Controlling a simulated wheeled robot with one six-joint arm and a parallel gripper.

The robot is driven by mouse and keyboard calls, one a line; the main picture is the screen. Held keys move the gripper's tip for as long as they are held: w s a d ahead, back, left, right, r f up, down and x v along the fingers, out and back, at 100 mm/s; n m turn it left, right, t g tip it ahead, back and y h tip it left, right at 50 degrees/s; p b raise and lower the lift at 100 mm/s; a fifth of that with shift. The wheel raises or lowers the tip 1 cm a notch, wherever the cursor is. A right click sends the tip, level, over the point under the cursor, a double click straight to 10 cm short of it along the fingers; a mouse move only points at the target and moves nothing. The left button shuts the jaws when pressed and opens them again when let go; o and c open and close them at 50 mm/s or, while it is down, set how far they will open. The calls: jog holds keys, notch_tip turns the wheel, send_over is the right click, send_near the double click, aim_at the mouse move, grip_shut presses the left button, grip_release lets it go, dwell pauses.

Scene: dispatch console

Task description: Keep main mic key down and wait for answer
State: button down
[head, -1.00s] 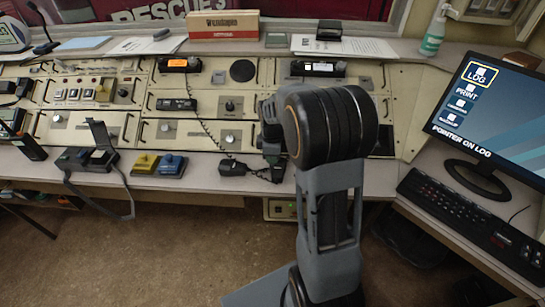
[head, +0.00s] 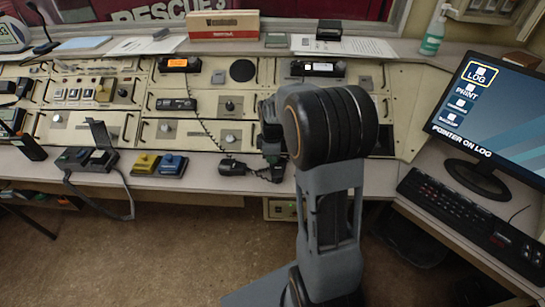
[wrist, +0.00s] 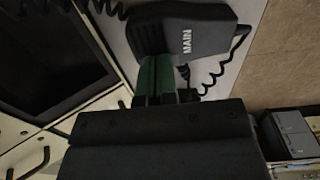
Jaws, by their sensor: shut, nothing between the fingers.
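The main mic is a black hand mic lettered MAIN (wrist: 190,32) with a coiled cord, at the top middle of the wrist view. The mic's key is hidden from both views.
A monitor (head: 491,105) at the right reads "POINTER ON LOG", with LOG outlined; a keyboard (head: 470,222) lies before it. Blue (head: 172,165) and yellow (head: 145,164) blocks sit on the ledge left of the mic. Console panels (head: 190,133) rise behind.

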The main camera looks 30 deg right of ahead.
jog(key=shift+s+f, duration=0.3)
jog(key=shift+f, duration=0.35)
notch_tip(320, 180, up, 15)
jog(key=p, duration=0.5)
jog(key=shift+w+r, duration=0.15)
jog(key=shift+w, duration=0.15)
dwell(0.4)
